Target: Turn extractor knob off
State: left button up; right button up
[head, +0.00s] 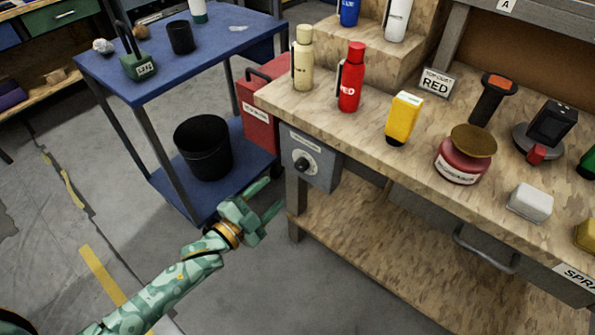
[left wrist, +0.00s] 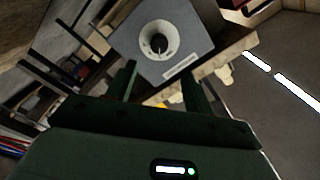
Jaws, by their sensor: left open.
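The extractor knob (head: 302,164) is a dark round knob on a light dial, on the front of a grey box (head: 322,171) fixed under the bench top's left end. In the left wrist view the knob (left wrist: 158,45) sits on the grey box (left wrist: 182,27), ahead of my fingers and slightly above the gap between them. My green left gripper (head: 272,201) is open and empty, below and left of the box, apart from the knob. It also shows in the left wrist view (left wrist: 164,88). My right gripper is not in view.
The wooden workbench (head: 430,150) carries a red bottle (head: 350,80), a cream bottle (head: 302,60), a yellow container (head: 402,118) and a red tin (head: 463,160). A blue cart (head: 215,62) with a black bin (head: 203,147) stands left. A red box (head: 260,122) is beside the bench. Floor at lower left is clear.

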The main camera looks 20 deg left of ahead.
aim_at(299, 168)
pick_arm(q)
jog(key=b+x, duration=0.1)
jog(key=x, duration=0.2)
jog(key=b+x, duration=0.1)
jog(key=x, duration=0.3)
jog(key=b+x, duration=0.1)
jog(key=x, duration=0.2)
jog(key=shift+w+f, duration=0.15)
jog(key=shift+f, duration=0.15)
jog(key=shift+w+d+r, duration=0.1)
jog(key=shift+w+d, duration=0.05)
jog(key=shift+w, duration=0.1)
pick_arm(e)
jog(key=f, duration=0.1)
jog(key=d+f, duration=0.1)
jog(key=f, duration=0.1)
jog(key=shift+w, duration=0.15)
pick_arm(q)
jog(key=c, duration=1)
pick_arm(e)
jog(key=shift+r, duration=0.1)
